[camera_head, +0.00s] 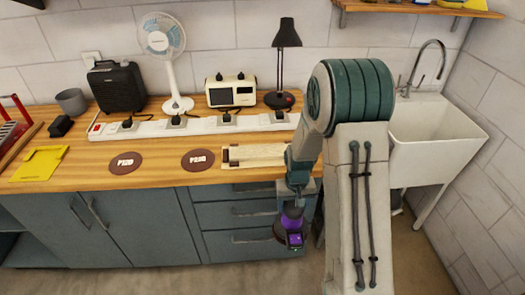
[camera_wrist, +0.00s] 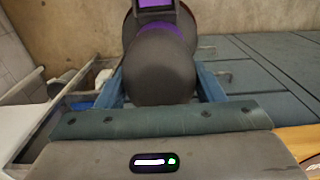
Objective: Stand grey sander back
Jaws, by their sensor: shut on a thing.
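The grey sander (camera_head: 291,229), dark grey with purple parts, hangs from my gripper (camera_head: 297,198) in front of the drawers, below the worktop edge. In the wrist view its rounded dark grey body (camera_wrist: 160,65) sits between the two blue fingers of my gripper (camera_wrist: 160,88), which are shut on it. A purple band and a dark block with a purple face show at its far end. Two brown round discs with white lettering, a left one (camera_head: 125,163) and a right one (camera_head: 198,160), lie flat on the worktop; the lettering is hard to read.
A pale wooden board (camera_head: 250,156) lies at the worktop's front edge, partly behind my arm. A white power strip (camera_head: 160,130) runs behind it. A fan (camera_head: 168,62), a black lamp (camera_head: 286,38) and a cream box (camera_head: 231,91) stand behind. A sink (camera_head: 435,130) is at right.

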